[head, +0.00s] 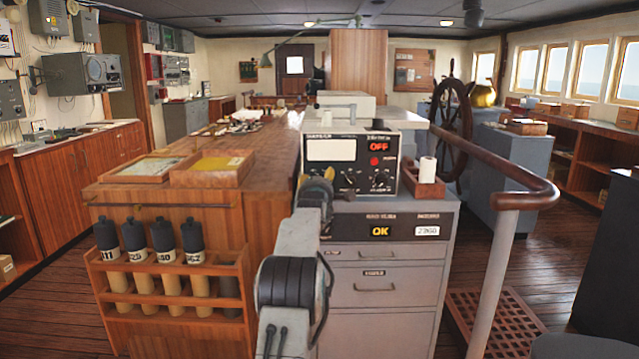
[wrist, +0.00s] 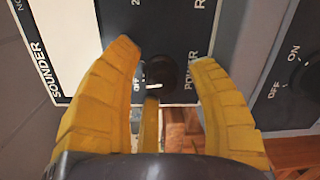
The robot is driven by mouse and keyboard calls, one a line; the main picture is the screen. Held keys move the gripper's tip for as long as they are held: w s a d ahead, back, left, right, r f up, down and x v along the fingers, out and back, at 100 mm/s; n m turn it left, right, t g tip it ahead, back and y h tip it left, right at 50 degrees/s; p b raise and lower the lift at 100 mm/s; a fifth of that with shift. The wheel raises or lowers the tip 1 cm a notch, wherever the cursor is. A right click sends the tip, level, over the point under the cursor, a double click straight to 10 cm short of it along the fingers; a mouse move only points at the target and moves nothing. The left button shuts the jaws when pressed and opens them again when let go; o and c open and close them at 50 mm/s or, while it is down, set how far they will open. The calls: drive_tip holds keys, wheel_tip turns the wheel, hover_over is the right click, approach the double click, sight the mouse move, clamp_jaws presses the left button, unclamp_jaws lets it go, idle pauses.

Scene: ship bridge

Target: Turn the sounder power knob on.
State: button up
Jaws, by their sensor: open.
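The sounder (head: 331,151) is a box with a black front panel, a pale screen and a red OFF display (head: 379,146). Its front also fills much of the wrist view (wrist: 80,30). The dark round sounder power knob (wrist: 160,69) sits beside the word POWER. My gripper (wrist: 164,56) is open, with its yellow fingers on either side of the knob; I cannot tell whether they touch it. In the head view my gripper (head: 322,186) is at the panel's lower left and seems to hide that knob.
A second dark panel (wrist: 276,108) with a knob and ON and OFF marks is just right in the wrist view. The grey drawer cabinet (head: 374,285) carries the sounder. A small open box (head: 426,190) stands right of it, a railing (head: 497,165) beyond. The wooden chart table (head: 225,143) is left.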

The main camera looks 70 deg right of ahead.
drive_tip(key=shift+a, duration=0.15)
drive_tip(key=v, duration=1.1)
drive_tip(key=shift+a, duration=0.3)
drive_tip(key=shift+s, duration=0.1)
idle(0.3)
